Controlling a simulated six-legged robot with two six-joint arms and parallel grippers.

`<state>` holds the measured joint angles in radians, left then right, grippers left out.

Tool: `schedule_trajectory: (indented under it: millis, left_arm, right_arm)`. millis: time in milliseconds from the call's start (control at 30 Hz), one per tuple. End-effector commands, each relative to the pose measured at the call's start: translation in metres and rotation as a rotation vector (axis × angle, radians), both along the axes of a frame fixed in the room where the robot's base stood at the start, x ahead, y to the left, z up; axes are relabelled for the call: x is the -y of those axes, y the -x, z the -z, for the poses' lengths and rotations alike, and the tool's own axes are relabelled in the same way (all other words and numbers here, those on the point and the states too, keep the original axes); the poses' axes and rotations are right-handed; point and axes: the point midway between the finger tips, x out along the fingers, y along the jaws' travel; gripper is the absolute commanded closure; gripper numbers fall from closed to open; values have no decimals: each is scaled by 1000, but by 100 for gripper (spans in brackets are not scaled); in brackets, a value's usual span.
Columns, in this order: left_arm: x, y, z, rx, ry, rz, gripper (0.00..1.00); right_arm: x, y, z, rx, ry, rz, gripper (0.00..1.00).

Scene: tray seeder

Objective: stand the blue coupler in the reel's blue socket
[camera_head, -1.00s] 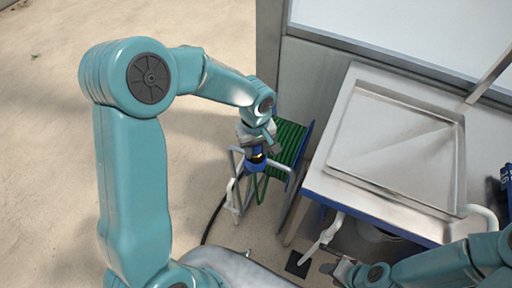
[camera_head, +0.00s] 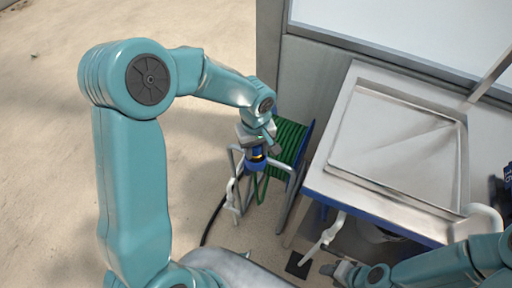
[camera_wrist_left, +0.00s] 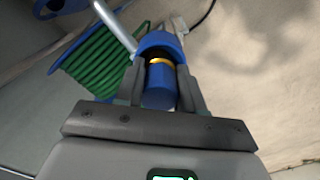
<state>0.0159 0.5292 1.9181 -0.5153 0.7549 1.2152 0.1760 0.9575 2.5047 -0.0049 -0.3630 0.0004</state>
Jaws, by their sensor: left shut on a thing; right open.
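The blue coupler (camera_wrist_left: 160,88), a short blue cylinder with a brass-yellow band, is between the fingers of my left gripper (camera_wrist_left: 158,85), which is shut on it. In the head view the left gripper (camera_head: 258,148) is over the near side of the hose reel. The reel's blue socket (camera_wrist_left: 158,42) is a blue ring just beyond the band. It also shows in the head view (camera_head: 256,167) below the coupler. The coupler's far end appears to be at or in the socket; how deep is hidden. My right gripper (camera_head: 341,271) is open at the bottom, away from the reel.
The reel carries green hose (camera_head: 289,141) on a grey tube frame (camera_head: 290,186). A steel bench with a shallow tray (camera_head: 345,178) stands at right, close to the reel. A black hose (camera_head: 207,226) lies on the floor.

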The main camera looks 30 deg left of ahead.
Motion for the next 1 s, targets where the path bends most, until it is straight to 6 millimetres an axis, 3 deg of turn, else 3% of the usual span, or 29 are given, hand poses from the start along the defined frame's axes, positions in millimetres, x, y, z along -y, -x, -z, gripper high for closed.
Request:
schedule_trajectory:
  millis: [67, 100, 133, 467, 1000]
  left_arm:
    - [0, 0, 2, 1, 0, 0, 99]
    - [0, 0, 2, 1, 0, 0, 59]
    - [0, 0, 1, 1, 0, 0, 52]
    - [0, 0, -1, 0, 0, 0, 52]
    - [0, 0, -50, 1, 0, 0, 52]
  right_arm:
    - [0, 0, 3, 0, 0, 0, 52]
    - [0, 0, 3, 0, 0, 0, 52]
    - [0, 0, 2, 0, 0, 0, 52]
    - [0, 0, -1, 0, 0, 0, 52]
    - [0, 0, -31, 0, 0, 0, 52]
